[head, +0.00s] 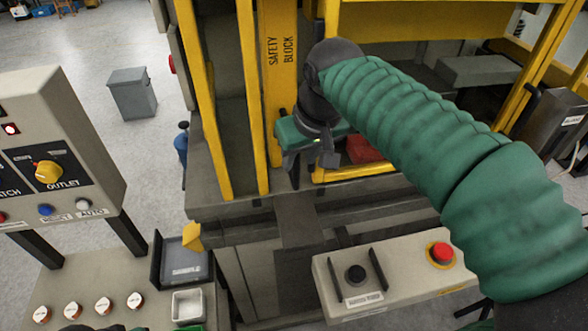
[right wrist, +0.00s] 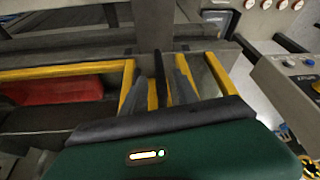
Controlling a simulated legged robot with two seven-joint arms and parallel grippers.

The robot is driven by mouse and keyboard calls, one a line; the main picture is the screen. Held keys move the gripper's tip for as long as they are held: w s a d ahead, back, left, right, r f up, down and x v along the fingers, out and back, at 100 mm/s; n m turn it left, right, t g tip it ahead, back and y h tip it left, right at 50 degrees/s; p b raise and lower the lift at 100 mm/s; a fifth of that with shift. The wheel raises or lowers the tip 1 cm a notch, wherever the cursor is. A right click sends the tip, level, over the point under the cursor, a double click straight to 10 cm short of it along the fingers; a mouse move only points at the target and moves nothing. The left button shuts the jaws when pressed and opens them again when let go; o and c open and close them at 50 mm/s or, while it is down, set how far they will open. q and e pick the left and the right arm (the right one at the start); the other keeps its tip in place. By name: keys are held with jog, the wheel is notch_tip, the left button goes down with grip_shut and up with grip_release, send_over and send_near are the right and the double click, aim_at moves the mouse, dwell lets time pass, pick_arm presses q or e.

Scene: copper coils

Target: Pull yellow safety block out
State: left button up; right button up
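The yellow safety block (head: 280,60) is an upright yellow bar with black "SAFETY BLOCK" lettering, standing at the left front of the press in the head view. My right gripper (head: 308,168) is at its lower part, fingers downward, and covers part of it there. In the right wrist view the two grey fingers (right wrist: 172,80) are apart, with yellow showing between them; whether they touch the block I cannot tell. Only dark and green bits of my left arm show at the bottom edge of the head view; its fingers cannot be made out.
Yellow frame posts (head: 207,100) stand left of the block. A red part (head: 362,150) lies inside the press, right of the gripper. A button box (head: 390,270) stands in front, and a control panel (head: 55,150) is at left. A grey bin (head: 132,92) stands on open floor.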

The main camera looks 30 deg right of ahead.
aim_at(294, 170)
jog(key=x, duration=0.6)
jog(key=shift+w, duration=0.2)
jog(key=shift+f, duration=0.35)
jog(key=shift+w, duration=0.1)
jog(key=c, duration=0.4)
grip_shut()
